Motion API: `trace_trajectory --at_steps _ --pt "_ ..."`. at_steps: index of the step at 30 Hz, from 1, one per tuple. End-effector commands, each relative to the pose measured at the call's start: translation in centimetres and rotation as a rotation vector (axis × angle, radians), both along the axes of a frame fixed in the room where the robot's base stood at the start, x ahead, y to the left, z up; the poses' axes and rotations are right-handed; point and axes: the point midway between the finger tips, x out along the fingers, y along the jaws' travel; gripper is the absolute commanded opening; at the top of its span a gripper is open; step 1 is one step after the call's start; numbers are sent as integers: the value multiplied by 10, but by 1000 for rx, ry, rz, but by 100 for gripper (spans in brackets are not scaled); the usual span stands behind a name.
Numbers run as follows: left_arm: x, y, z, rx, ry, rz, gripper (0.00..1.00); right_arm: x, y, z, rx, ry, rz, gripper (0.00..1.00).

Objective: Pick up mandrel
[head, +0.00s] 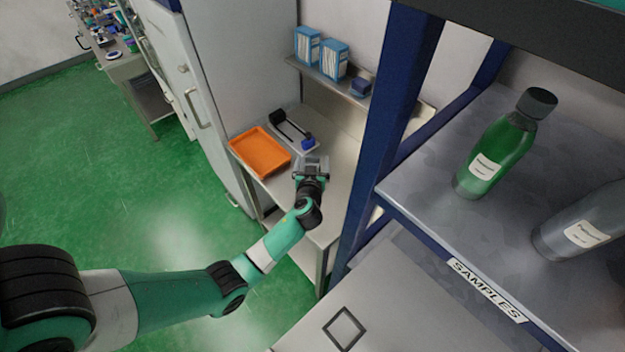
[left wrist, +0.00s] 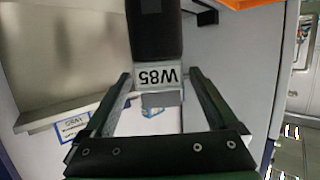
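A dark block with a white label reading W85, likely the mandrel (left wrist: 155,30), shows in the left wrist view. It reaches down from the top edge into the space between my left fingers, its label upside down and a grey end below it. My left gripper (left wrist: 160,78) is open, one finger on each side of the block; I cannot tell whether either finger touches it. In the head view my left gripper (head: 312,165) is over the bench, just right of the orange tray, and hides what is directly beneath it. My right gripper is not in view.
A wall shelf above holds blue boxes (head: 334,60). A blue post (head: 385,120) and a rack with a green bottle (head: 495,150) stand to the right.

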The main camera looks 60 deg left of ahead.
Motion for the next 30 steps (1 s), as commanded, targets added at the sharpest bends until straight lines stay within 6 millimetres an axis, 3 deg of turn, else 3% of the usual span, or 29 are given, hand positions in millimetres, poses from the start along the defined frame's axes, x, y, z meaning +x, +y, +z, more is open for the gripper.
trace_trajectory --at_steps 2,15,30 --pt "0 0 0 0 0 0 80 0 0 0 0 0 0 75" --pt "0 -1 0 0 0 0 1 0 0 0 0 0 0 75" --pt "0 0 2 2 -3 -1 0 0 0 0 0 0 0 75"
